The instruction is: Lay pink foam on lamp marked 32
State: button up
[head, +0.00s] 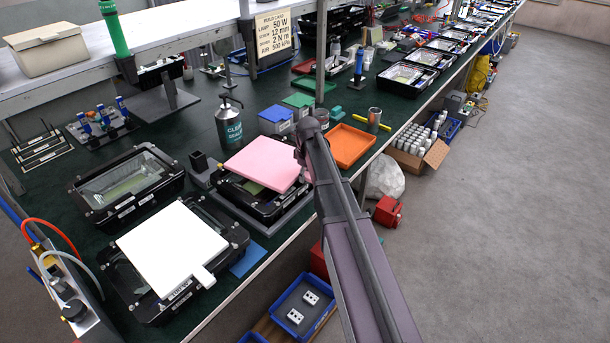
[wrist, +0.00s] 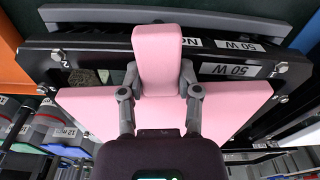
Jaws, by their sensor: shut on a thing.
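The pink foam (head: 262,163) is a flat sheet with a narrow tab. It lies over a black lamp housing (head: 232,192) in the head view, covering most of its glass. In the wrist view my gripper (wrist: 160,92) is shut on the tab of the pink foam (wrist: 90,108). The lamp (wrist: 110,55) beneath shows "50 W" labels and corner screws. Its "No" label is partly hidden by the foam, so I cannot read the number. I cannot tell whether the foam touches the lamp. In the head view my gripper (head: 301,155) is at the foam's right edge.
A white foam sheet (head: 172,246) covers a lamp at the front. An uncovered lamp (head: 126,185) stands at the left. The bench edge is close on the right.

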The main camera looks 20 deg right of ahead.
jog(key=shift+f+b, duration=0.55)
jog(key=shift+f, duration=0.2)
jog(key=shift+s, duration=0.1)
jog(key=o, duration=1.1)
jog(key=shift+f, duration=0.1)
